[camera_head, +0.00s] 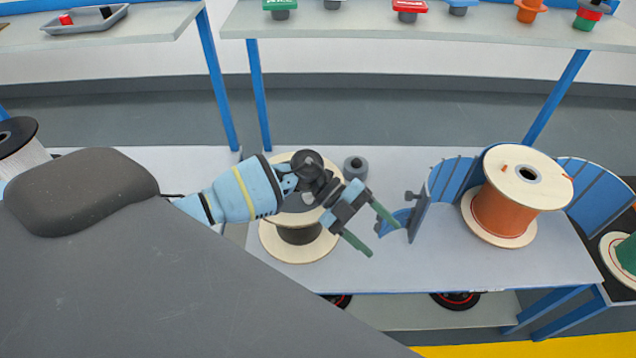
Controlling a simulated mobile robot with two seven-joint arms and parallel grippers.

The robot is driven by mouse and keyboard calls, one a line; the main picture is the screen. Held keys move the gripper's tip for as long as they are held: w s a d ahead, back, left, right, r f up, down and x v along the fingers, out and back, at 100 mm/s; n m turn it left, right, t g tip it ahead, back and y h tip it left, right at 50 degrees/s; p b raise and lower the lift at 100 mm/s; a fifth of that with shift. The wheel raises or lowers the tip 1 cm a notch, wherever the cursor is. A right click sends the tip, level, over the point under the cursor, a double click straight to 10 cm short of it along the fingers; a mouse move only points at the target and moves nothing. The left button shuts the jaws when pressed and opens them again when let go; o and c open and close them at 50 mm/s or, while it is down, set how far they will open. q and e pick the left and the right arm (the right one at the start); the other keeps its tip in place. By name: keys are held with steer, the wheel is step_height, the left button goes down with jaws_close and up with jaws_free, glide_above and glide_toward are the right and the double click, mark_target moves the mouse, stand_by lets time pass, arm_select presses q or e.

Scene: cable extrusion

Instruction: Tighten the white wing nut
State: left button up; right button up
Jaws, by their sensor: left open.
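I cannot make out a white wing nut in this view. A small dark grey knob (411,196) sticks out from the left side of the blue curved guard (452,178), and its exact shape is too small to tell. My left gripper (384,240) reaches in from the left over the workbench. Its two green fingers are spread apart with nothing between them. They point down and right, just left of the guard's small blue bracket (395,222). My right gripper is not in view.
A spool with dark cable (298,236) stands under my left wrist, with a grey cylinder (355,168) behind. The workbench (360,277) is clear at its front. A shelf (330,20) at the back holds several coloured knobs.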

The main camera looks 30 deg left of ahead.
arm_select(q)
steer(key=w+a+y, duration=0.1)
steer(key=a+y, duration=0.1)
steer(key=a, duration=0.2)
steer(key=w+a+r+y, duration=0.1)
steer(key=a+y, duration=0.1)
steer(key=a, duration=0.1)
steer(key=w+a+g+y, duration=0.1)
steer(key=w+a+y, duration=0.1)
steer(key=a, duration=0.2)
steer(key=shift+w+a+r, duration=0.1)
steer(key=shift+a+r, duration=0.25)
steer(key=w+a+r+n+y, duration=0.15)
steer(key=a+r+y, duration=0.25)
steer(key=a, duration=0.5)
steer(key=shift+g, duration=0.3)
steer(key=shift+w+x, duration=0.2)
steer(key=shift+x, duration=1.85)
steer(key=shift+w+x, duration=0.15)
steer(key=shift+x, duration=1.85)
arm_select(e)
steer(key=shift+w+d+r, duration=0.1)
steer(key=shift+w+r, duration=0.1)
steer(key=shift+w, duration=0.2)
arm_select(q)
steer(key=shift+f, duration=0.1)
steer(key=c, duration=1)
